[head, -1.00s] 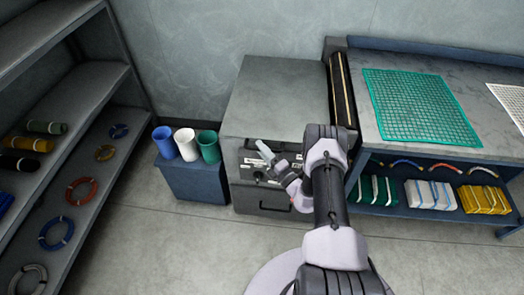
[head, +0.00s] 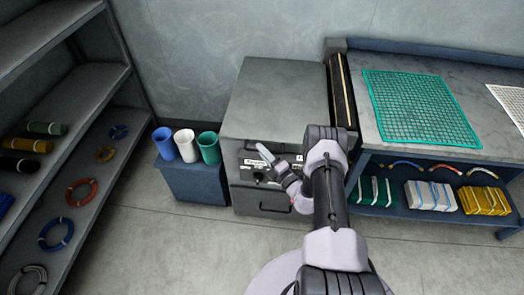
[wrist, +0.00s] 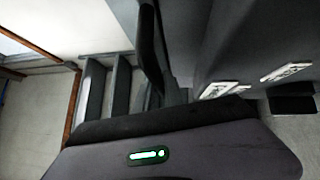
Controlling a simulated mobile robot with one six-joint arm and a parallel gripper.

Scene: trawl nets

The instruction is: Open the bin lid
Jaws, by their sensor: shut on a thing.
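The grey bin (head: 243,198) stands against the wall between the blue cabinet and the workbench. Its flat grey lid (head: 278,95) looks closed, with no clear gap at its front edge. My gripper (head: 265,155) is at the upper front of the bin, just below the lid's front edge. White labels (wrist: 220,89) show on the bin front.
A blue cabinet (head: 195,184) with blue, white and green cups stands left of the bin. Shelves (head: 100,165) with coils and rolls are further left. A workbench (head: 445,63) with a green net (head: 420,105) stands right. Floor (head: 145,240) in front is clear.

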